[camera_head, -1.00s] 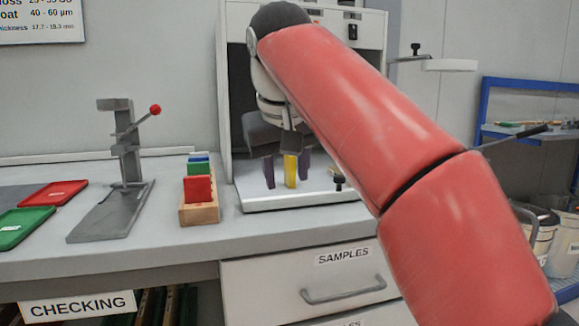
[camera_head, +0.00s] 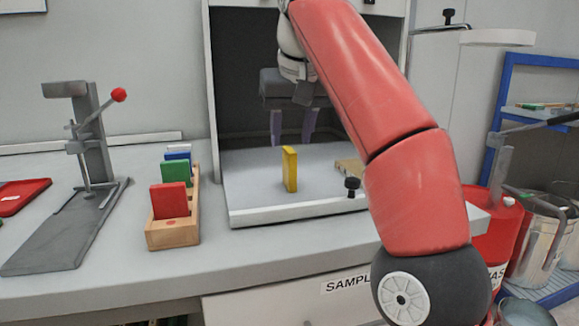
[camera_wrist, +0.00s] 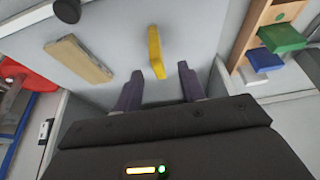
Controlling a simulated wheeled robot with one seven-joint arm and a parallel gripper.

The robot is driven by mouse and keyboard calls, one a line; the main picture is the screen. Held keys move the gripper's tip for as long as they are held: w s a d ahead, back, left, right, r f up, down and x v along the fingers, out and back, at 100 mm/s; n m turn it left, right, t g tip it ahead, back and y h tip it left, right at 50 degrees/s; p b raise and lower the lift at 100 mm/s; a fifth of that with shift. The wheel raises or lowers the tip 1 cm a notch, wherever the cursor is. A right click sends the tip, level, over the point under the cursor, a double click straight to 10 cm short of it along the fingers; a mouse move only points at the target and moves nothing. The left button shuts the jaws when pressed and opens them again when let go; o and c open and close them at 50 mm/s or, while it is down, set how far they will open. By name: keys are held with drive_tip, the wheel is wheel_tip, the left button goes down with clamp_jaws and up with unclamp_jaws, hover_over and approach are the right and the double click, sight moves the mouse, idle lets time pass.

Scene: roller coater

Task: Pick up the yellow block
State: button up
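The yellow block (camera_head: 290,169) stands upright on the pale floor of the open booth. My gripper (camera_head: 293,142) is above and behind it in the head view, with its two purple fingers apart and nothing between them. In the wrist view the yellow block (camera_wrist: 156,53) lies just beyond the fingertips of my gripper (camera_wrist: 157,72), roughly in line with the gap. The block appears apart from both fingers.
A wooden rack (camera_head: 173,235) with red, green and blue blocks stands left of the booth. A tan wooden piece (camera_wrist: 78,58) lies near the yellow block. A black knob (camera_head: 352,187) sits at the booth's front edge. A lever stand (camera_head: 95,150) is further left.

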sight(292, 151)
drive_tip(key=shift+w+f, duration=0.15)
drive_tip(key=shift+f, duration=0.5)
drive_tip(key=x, duration=0.4)
drive_tip(key=shift+w+d+f, duration=0.1)
drive_tip(key=shift+w+d, duration=0.05)
drive_tip(key=shift+w, duration=0.05)
drive_tip(key=shift+w+f, duration=0.15)
drive_tip(key=shift+f, duration=0.3)
clamp_jaws()
